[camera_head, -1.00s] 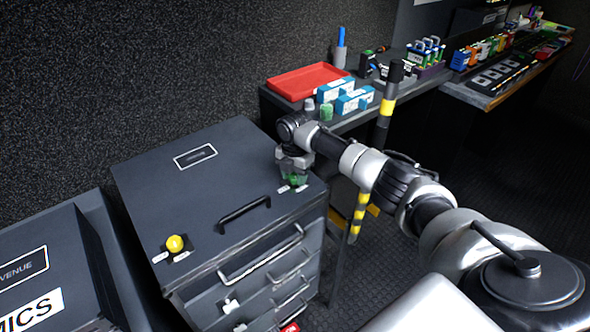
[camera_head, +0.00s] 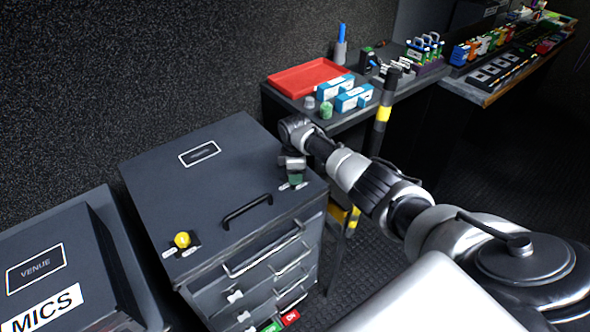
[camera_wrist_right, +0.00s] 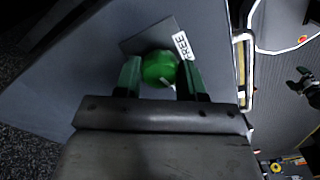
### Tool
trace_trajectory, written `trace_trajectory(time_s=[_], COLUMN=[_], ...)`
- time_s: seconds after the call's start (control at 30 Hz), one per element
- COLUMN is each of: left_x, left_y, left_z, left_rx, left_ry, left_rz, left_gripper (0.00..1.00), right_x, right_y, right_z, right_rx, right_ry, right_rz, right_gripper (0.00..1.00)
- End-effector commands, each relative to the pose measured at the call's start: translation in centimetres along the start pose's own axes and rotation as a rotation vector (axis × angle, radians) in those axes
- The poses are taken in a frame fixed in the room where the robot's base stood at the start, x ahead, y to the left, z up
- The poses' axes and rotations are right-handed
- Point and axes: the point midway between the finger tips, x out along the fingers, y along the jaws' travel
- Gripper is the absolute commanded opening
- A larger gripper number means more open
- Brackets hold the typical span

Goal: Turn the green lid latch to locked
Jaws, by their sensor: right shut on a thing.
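The green lid latch (camera_head: 296,178) is a round knob on a dark plate at the right front corner of the grey case's lid (camera_head: 225,170). In the right wrist view the green latch (camera_wrist_right: 158,68) sits between my fingers, with a white "FREE" label (camera_wrist_right: 181,46) beside it. My right gripper (camera_head: 293,172) points down over the latch. Its two dark green fingers (camera_wrist_right: 160,78) are shut on the knob from both sides. The fingers and wrist hide part of the latch in the head view. My left gripper is not seen in the head view.
A yellow knob (camera_head: 182,240) is at the lid's left front corner, and a black handle (camera_head: 247,211) is between. Drawers (camera_head: 265,270) are below. A bench with a red tray (camera_head: 307,78) and blue boxes (camera_head: 353,98) stands behind. A "MICS" case (camera_head: 50,270) is at left.

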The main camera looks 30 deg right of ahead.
Motion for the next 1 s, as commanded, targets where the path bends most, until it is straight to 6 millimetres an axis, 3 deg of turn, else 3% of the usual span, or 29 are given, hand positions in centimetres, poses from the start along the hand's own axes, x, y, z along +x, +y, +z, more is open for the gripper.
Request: trace_trajectory(time_s=[0.4, 0.97, 1.0], left_x=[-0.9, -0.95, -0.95], left_y=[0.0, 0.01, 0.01], left_z=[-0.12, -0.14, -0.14], left_rx=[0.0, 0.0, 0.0], left_ry=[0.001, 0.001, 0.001], left_rz=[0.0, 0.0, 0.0], left_gripper=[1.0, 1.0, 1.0], right_x=[-0.12, -0.08, -0.08], right_y=[0.11, 0.14, 0.14], right_z=[0.07, 0.09, 0.09], right_rx=[0.191, 0.218, 0.218], right_ry=[-0.001, -0.001, -0.001], right_rz=[0.002, 0.002, 0.002], right_gripper=[0.16, 0.16, 0.46])
